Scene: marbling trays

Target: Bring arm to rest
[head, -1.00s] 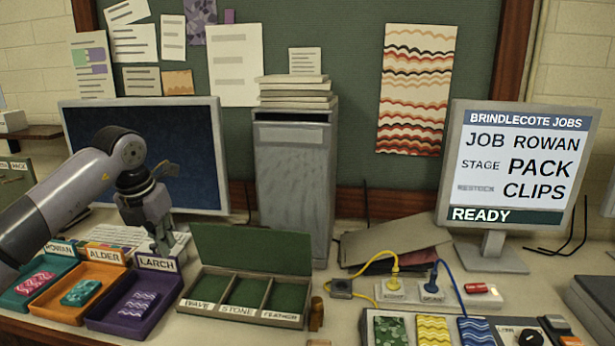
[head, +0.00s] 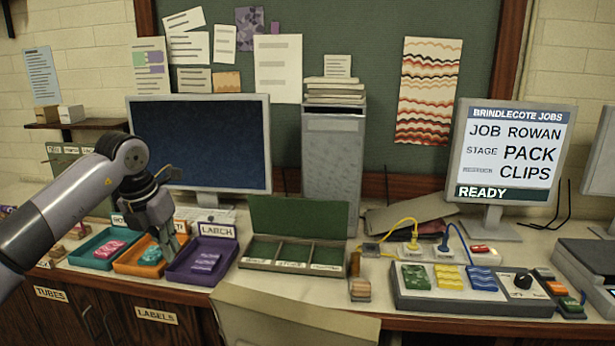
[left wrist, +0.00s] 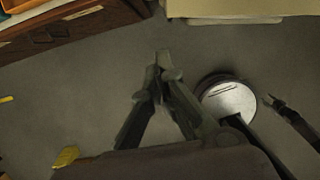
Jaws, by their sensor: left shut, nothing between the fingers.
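My left arm comes in from the left in the head view. Its gripper (head: 168,250) points down in front of the orange tray (head: 125,268), and its fingers are together with nothing between them. In the left wrist view the same gripper (left wrist: 163,60) shows its fingertips meeting over bare floor. A dark, narrow part with a forked end at the right of that view looks like my right gripper (left wrist: 272,101); its jaw state is unclear. The screen (head: 510,152) reads JOB ROWAN, STAGE PACK CLIPS, READY.
A teal tray (head: 74,256) holds a pink piece. A purple LARCH tray (head: 180,275) holds a purple piece. An open green-lined case (head: 300,218) stands beside it. A grey panel (head: 410,301) carries patterned pieces and a knob. A pale surface (head: 290,325) stands before the counter.

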